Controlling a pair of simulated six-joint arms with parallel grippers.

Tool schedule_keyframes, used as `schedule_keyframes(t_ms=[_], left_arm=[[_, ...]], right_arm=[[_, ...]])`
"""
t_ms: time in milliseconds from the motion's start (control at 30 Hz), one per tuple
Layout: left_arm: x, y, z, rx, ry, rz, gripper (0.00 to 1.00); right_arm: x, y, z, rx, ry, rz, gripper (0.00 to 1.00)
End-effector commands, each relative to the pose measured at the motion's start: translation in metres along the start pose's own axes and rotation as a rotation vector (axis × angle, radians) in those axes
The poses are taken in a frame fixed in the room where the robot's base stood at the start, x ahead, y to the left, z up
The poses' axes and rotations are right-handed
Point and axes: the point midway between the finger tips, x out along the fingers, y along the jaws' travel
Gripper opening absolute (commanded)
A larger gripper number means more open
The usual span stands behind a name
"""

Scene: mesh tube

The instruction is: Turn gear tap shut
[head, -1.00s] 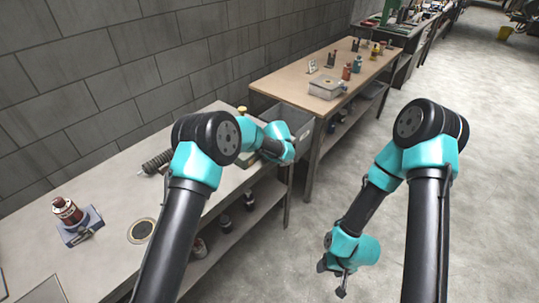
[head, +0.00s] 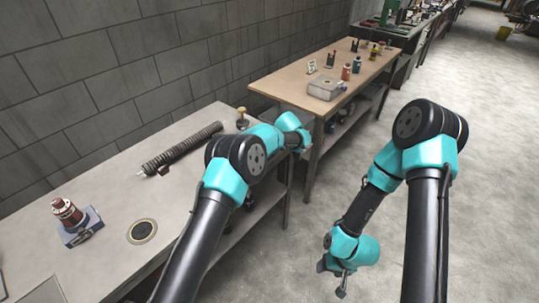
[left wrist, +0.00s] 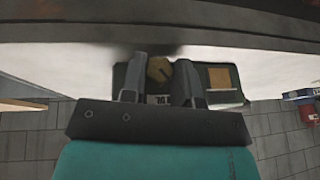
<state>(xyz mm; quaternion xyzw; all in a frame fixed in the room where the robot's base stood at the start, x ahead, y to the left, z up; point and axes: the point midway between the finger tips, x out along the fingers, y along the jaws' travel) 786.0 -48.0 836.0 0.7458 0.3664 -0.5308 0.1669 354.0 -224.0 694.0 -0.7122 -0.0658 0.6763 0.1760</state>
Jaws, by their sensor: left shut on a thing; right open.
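My left gripper (left wrist: 160,88) has its two dark fingers on either side of a brass-coloured round piece (left wrist: 159,68), and is shut on it. That piece shows in front of a dark case (left wrist: 228,97) with a tan square panel (left wrist: 220,78). I cannot tell for sure which part is the gear tap. In the head view my left gripper (head: 303,143) is past the table's right end, and what it holds is hidden there. My right gripper (head: 333,275) is open and empty over the floor.
The near table (head: 110,200) bears a ribbed coil (head: 182,150), a brass-topped piece (head: 242,118), a ringed disc (head: 142,231) and a red item in a blue holder (head: 75,220). A second table (head: 290,85) stands behind.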

Motion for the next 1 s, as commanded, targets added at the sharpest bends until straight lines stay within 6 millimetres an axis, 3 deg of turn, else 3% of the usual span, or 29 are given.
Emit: schedule_keyframes(t_ms=[633, 667, 700, 767, 1000], left_arm=[[-0.0018, 0.0016, -0.0022, 0.043, 0.0, -0.104, 0.05], [-0.0019, 0.0016, -0.0022, 0.043, 0.0, -0.104, 0.3], [-0.0019, 0.0016, -0.0021, 0.043, 0.0, -0.104, 0.34], [-0.0017, 0.0015, -0.0018, 0.044, 0.0, -0.104, 0.39], [-0.0012, 0.0014, -0.0008, 0.044, -0.001, -0.106, 0.39]], right_arm=[[0.0, 0.0, 0.0, 0.0, 0.0, 0.0, 0.61], [0.0, 0.0, 0.0, 0.0, 0.0, 0.0, 0.61], [0.0, 0.0, 0.0, 0.0, 0.0, 0.0, 0.61], [0.0, 0.0, 0.0, 0.0, 0.0, 0.0, 0.61], [0.0, 0.0, 0.0, 0.0, 0.0, 0.0, 0.61]])
